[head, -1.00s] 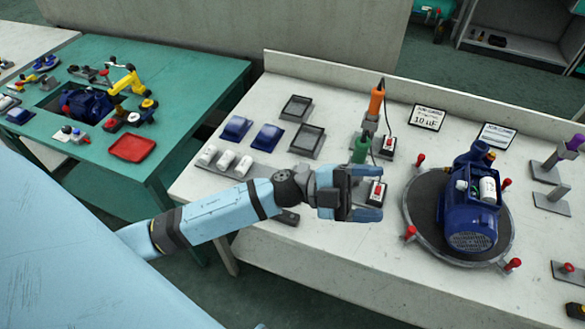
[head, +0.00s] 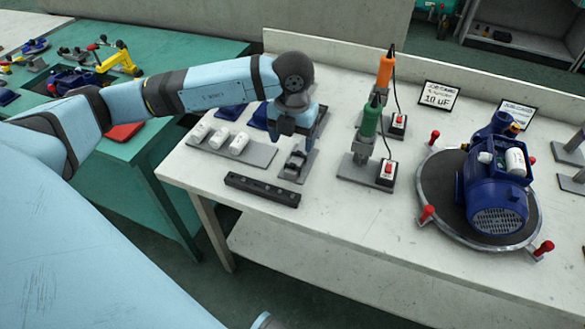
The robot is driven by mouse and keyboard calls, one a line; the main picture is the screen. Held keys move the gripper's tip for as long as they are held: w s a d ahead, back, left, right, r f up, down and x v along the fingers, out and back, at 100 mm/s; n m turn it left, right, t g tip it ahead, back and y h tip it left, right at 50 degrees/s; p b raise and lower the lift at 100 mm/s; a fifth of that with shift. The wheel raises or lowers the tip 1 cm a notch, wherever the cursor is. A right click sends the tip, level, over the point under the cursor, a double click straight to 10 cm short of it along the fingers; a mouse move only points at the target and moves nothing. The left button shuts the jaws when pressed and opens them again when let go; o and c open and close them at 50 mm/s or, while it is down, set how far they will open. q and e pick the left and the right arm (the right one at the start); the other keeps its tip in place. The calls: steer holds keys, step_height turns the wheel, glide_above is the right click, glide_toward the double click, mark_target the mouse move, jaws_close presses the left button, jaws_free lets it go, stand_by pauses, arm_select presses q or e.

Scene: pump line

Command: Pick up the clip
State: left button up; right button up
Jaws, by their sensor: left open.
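The clip (head: 295,161) looks like a small dark grey piece on a light grey plate (head: 291,176) near the middle of the white table. I cannot tell whether the fingertips touch the clip. The gripper hides part of what lies behind it. My right gripper is not in view.
A black bar (head: 262,190) lies in front.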

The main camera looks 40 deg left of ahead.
mark_target(292, 165)
arm_select(q)
step_height(292, 165, down, 9)
steer(key=shift+f, duration=0.15)
stand_by(0.4)
steer(key=shift+c, duration=0.4)
steer(key=c, duration=0.9)
